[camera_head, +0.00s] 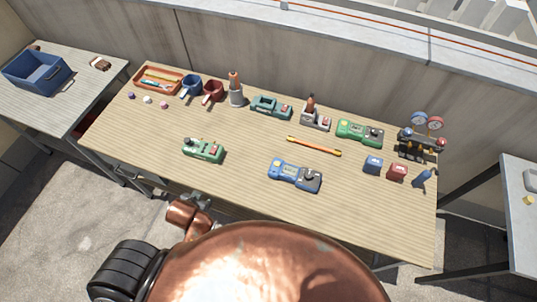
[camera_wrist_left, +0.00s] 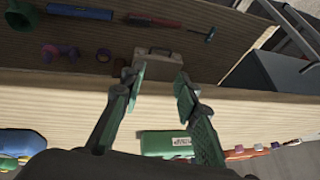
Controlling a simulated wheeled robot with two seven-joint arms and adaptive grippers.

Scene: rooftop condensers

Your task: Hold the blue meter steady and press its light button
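The blue meter (camera_head: 295,175) lies on the wooden table (camera_head: 245,190) near its front edge, right of the middle, in the head view. A blue object at the lower left of the left wrist view (camera_wrist_left: 20,143) looks like this meter, partly cut off. My left gripper (camera_head: 200,198) is at the table's front edge, left of the meter and apart from it. In the left wrist view its fingers (camera_wrist_left: 161,78) are spread and empty. My right gripper is not visible.
A green meter (camera_head: 203,150) lies just beyond my left gripper. Another green meter (camera_head: 360,133), a teal meter (camera_head: 270,107), an orange bar (camera_head: 314,146), blue and red blocks (camera_head: 373,165) and a gauge set (camera_head: 420,140) occupy the table. A case (camera_wrist_left: 158,57) sits below the table edge.

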